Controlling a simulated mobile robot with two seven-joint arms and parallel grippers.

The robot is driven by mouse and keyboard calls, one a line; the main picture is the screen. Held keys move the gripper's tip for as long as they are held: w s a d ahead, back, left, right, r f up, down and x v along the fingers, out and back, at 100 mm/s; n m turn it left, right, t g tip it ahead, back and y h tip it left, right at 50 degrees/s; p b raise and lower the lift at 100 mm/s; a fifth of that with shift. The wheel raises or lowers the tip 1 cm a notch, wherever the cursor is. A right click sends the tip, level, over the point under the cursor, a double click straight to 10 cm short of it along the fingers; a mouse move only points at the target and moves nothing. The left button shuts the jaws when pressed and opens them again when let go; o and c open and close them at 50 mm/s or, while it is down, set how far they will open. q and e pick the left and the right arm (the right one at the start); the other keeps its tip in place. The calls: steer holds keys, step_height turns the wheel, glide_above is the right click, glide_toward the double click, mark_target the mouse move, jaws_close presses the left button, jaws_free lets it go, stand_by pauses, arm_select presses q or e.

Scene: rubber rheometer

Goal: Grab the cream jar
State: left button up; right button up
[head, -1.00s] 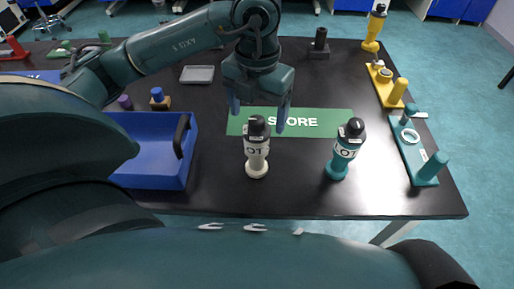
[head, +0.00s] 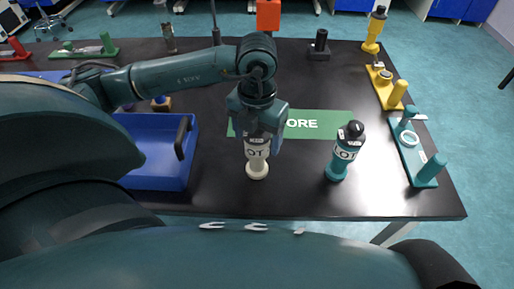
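The cream jar (head: 257,168) stands upright on the black table, in front of the green STORE mat (head: 318,124). It has a white label with dark letters. My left gripper (head: 260,147) is over it from above, its fingers around the jar's upper part. The gripper hides the jar's dark cap. Whether the fingers touch the jar or stand apart from it cannot be told. A teal jar (head: 338,170) with a black cap stands to the right, tilted in the picture. My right gripper is not in view.
A blue tray (head: 190,160) with a dark handle stands left of the cream jar. A teal fixture (head: 417,160) and a yellow fixture (head: 384,92) lie along the right side. The table front between the jars is clear.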

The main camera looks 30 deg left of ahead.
arm_select(q)
steer(key=c, duration=1.3)
steer(key=shift+o, duration=0.2)
steer(key=shift+r, duration=0.1)
